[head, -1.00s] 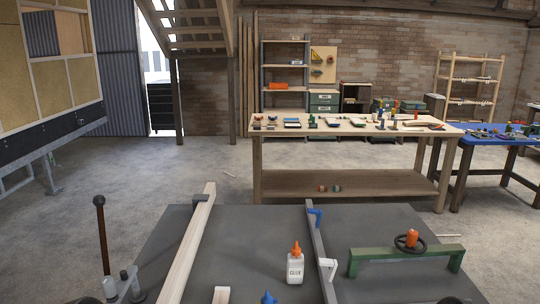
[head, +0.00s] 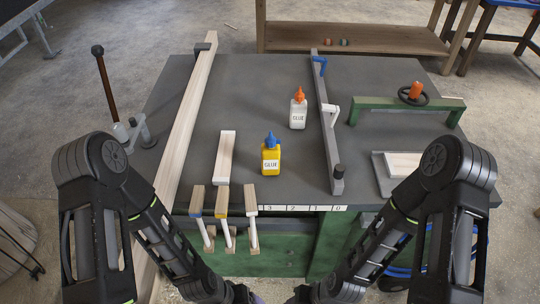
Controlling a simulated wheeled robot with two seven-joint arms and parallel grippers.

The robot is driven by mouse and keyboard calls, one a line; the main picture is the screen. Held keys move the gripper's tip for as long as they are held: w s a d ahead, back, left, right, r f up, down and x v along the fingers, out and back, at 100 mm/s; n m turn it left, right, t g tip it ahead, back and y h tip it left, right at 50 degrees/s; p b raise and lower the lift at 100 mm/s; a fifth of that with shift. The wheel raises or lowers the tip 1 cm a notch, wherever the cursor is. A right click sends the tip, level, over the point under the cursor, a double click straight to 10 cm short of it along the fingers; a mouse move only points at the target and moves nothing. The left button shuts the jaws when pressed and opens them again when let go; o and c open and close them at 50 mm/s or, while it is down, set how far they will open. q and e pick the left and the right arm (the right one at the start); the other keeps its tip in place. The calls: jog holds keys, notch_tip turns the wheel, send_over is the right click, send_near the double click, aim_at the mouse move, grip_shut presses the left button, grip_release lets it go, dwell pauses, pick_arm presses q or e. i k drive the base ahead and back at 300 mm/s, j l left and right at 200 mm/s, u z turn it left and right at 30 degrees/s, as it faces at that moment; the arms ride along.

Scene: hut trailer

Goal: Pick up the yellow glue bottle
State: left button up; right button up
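The yellow glue bottle (head: 271,159) has a blue nozzle and a white label. It stands upright on the dark grey worktable (head: 250,95), near the front edge. A white glue bottle (head: 298,113) with an orange nozzle stands behind it and to the right. Both my arms show in the head view, reaching down to the bottom edge, well in front of the yellow bottle. The grippers themselves are cut off below the picture.
A short wood block (head: 225,158) lies left of the yellow bottle. A long wood beam (head: 188,120) is farther left, and a grey bar clamp (head: 326,120) lies right. Several small wood-tipped tools (head: 222,203) stick up at the front edge. A green clamp frame (head: 405,104) stands right.

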aim_at(271, 157)
jog(key=z, duration=1.2)
jog(key=u, duration=1.25)
jog(key=k+l, duration=0.15)
jog(key=l, duration=0.2)
jog(key=k+l, duration=0.1)
jog(key=l, duration=0.25)
jog(key=k+l, duration=0.15)
jog(key=l, duration=0.25)
jog(key=k+l+u, duration=0.1)
jog(key=l, duration=0.25)
jog(key=k+l, duration=0.15)
jog(key=l, duration=0.2)
jog(key=u, duration=1.65)
